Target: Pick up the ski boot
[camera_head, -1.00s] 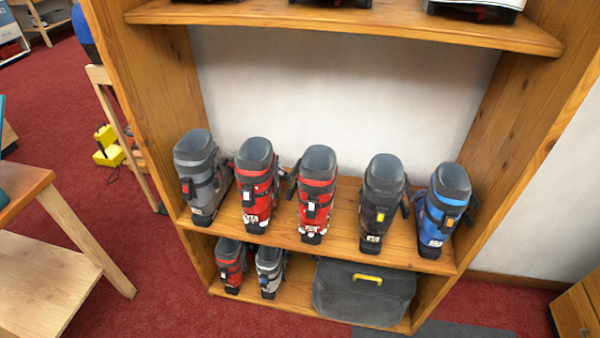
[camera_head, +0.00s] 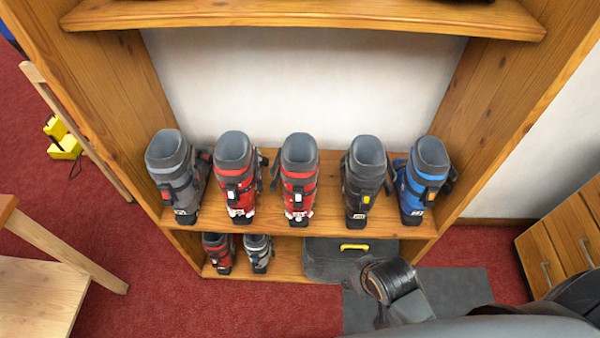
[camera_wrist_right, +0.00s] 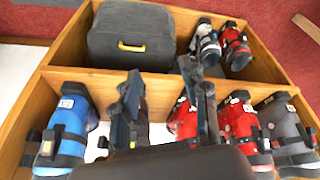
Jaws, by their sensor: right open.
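A row of ski boots stands upright on the middle shelf in the head view: a grey boot (camera_head: 176,175), a red boot (camera_head: 236,180), a second red boot (camera_head: 299,180), a dark grey boot (camera_head: 364,180) and a blue boot (camera_head: 424,182). My right gripper (camera_wrist_right: 162,74) is open and empty in the right wrist view, its fingers in front of the shelf. It partly hides the dark grey boot. My left gripper is out of view.
A small red boot (camera_head: 217,252), a small white-grey boot (camera_head: 258,252) and a grey case with a yellow handle (camera_head: 325,260) are on the bottom shelf. Wooden uprights bound the shelf. A wooden drawer cabinet (camera_head: 565,240) stands right, a wooden table (camera_head: 45,290) left.

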